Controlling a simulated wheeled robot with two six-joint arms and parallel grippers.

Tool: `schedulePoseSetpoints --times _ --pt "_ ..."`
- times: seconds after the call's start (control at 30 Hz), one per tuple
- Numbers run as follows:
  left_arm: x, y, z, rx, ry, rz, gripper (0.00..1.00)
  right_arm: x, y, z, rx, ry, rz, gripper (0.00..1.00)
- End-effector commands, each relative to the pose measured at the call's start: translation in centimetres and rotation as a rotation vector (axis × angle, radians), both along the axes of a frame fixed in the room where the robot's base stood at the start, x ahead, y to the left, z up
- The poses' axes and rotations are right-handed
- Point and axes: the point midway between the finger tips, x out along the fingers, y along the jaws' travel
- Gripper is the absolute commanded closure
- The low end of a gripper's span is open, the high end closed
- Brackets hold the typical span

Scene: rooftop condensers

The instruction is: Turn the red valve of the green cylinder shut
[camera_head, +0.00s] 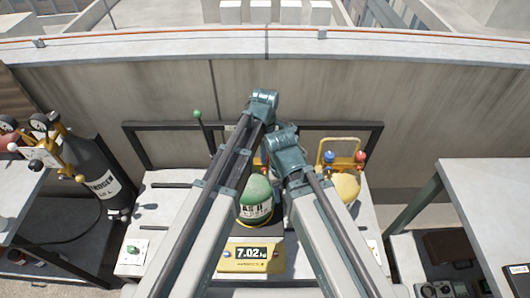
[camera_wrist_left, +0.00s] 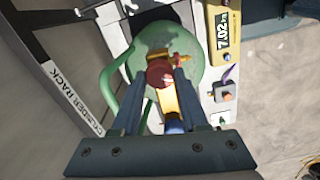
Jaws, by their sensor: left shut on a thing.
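The green cylinder (camera_head: 257,190) stands upright on a yellow scale (camera_head: 250,257) between my two arms in the head view, its valve hidden there. In the left wrist view I look down on the cylinder's round green top (camera_wrist_left: 185,45), with a brass valve body (camera_wrist_left: 169,98). The round red valve (camera_wrist_left: 160,73) sits between the fingertips of my left gripper (camera_wrist_left: 164,80), which is shut on it. My right gripper does not show in either view.
A dark nitrogen cylinder (camera_head: 98,172) with gauges stands at the left. A yellow-topped item (camera_head: 346,187) and a yellow gauge manifold (camera_head: 342,158) are right of the green cylinder. A green curved hose or handle (camera_wrist_left: 108,88) passes beside the left finger. A concrete wall (camera_head: 400,110) closes the back.

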Motion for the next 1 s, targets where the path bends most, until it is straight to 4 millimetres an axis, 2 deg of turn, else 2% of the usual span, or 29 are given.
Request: schedulePoseSetpoints --times 0.03,0.1,0.53,1.0 --pt "0.01 0.0 0.0 0.0 0.0 0.0 0.88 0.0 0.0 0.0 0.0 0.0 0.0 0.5" --pt "0.01 0.0 0.0 0.0 0.0 0.0 1.0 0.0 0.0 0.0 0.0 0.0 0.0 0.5" --pt "0.01 0.0 -0.01 0.0 0.0 -0.078 1.0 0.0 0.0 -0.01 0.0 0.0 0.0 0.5" --pt "0.04 -0.02 -0.01 0.0 0.0 -0.487 1.0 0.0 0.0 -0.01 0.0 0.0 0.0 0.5"
